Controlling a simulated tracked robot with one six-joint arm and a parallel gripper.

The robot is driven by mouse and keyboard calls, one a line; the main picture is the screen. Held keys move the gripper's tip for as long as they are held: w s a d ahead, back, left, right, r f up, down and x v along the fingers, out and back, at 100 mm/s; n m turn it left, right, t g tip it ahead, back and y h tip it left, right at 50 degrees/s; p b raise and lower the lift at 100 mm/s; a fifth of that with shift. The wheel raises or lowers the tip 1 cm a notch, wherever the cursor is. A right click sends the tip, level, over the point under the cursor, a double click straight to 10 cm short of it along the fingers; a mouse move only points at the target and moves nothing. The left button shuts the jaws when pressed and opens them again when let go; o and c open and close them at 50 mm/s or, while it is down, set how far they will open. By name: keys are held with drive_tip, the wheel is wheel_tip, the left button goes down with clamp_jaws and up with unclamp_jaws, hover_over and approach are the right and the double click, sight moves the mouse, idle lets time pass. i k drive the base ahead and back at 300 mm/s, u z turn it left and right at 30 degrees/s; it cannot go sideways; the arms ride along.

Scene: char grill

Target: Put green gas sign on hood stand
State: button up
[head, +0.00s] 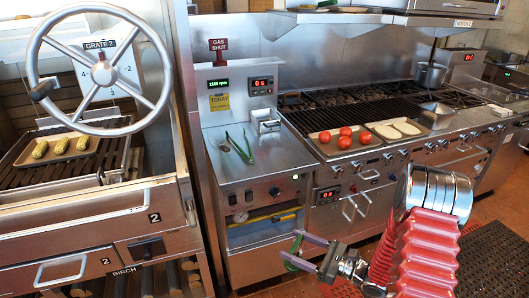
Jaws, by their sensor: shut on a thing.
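My gripper (293,245) is at the lower middle, in front of the cabinet with the control panel. It is shut on a small dark green thing (291,266), seen nearly edge-on. It looks like the green gas sign, but no writing on it shows. A red sign reading "GAS SHUT" (218,44) stands on a short post (219,58) on top of the control housing, well above and left of my gripper. I cannot tell whether this post is the hood stand.
Green-handled tongs (240,147) lie on the steel counter (222,172). A large handwheel (103,72) stands at the left above a grill with corn (60,146). Tomatoes (345,138) and pale flat pieces (393,129) lie on trays by the char grill. Open floor lies below my gripper.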

sight(283, 149)
drive_tip(key=u, duration=0.55)
drive_tip(key=i, duration=0.5)
drive_tip(key=u, duration=0.2)
